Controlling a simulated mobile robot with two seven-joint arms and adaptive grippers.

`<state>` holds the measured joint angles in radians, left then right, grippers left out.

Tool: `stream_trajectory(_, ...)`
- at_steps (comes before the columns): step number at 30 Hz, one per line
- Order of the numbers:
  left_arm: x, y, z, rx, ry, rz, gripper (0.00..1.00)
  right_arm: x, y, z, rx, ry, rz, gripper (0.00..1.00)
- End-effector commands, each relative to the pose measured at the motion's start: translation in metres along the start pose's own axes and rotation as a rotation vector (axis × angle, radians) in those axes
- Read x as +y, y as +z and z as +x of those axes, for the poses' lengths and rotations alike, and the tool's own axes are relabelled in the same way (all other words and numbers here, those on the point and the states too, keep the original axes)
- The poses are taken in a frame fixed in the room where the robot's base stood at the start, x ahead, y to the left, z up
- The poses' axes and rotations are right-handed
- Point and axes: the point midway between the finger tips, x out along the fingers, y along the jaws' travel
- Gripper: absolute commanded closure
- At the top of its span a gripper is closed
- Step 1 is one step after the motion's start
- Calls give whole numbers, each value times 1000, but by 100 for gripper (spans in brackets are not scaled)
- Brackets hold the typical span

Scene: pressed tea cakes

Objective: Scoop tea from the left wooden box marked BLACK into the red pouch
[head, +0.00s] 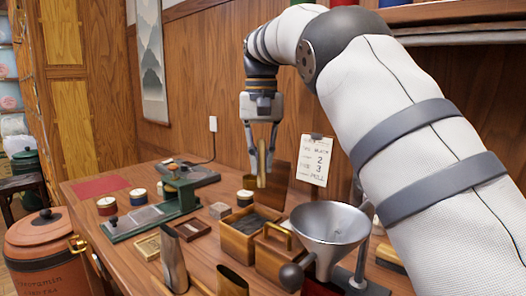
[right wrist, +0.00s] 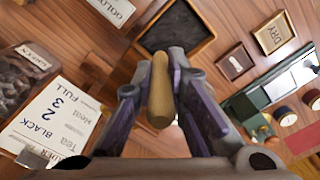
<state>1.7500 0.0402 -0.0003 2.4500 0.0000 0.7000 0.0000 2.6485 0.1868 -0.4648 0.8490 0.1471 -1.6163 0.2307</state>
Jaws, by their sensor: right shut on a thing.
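My right gripper (head: 262,160) is shut on a light wooden handle (head: 262,181), upright above and behind an open wooden box (head: 237,243) of dark tea. The right wrist view shows the handle (right wrist: 160,92) between the fingertips (right wrist: 160,75), with the dark-filled box (right wrist: 207,45) beyond it. The handle is apart from the tea; its far end is hidden. No BLACK marking is readable on the box. A metal funnel (head: 331,226) stands to its right on a stand. A red patch (head: 318,289) below the funnel is likely the pouch, mostly hidden. My left gripper is not in view.
A lidded wooden box (head: 270,262) stands between the tea box and the funnel. An order card (head: 314,160) stands behind, reading BLACK, 2, 3, FULL. A green press (head: 180,190) and small tins (head: 107,206) are at left. Two curved upright pieces (head: 173,262) stand in front.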

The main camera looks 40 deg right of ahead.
Motion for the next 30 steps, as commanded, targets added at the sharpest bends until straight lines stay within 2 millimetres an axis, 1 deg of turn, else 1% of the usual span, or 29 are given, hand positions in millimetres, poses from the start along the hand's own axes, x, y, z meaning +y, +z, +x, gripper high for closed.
stream_trajectory(12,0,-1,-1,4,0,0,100,-1,2,43,2,4,-1,100)
stream_trajectory(19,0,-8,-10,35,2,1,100,-4,6,63,64,59,-1,100)
stream_trajectory(30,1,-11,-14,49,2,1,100,-11,12,104,148,150,-2,100)
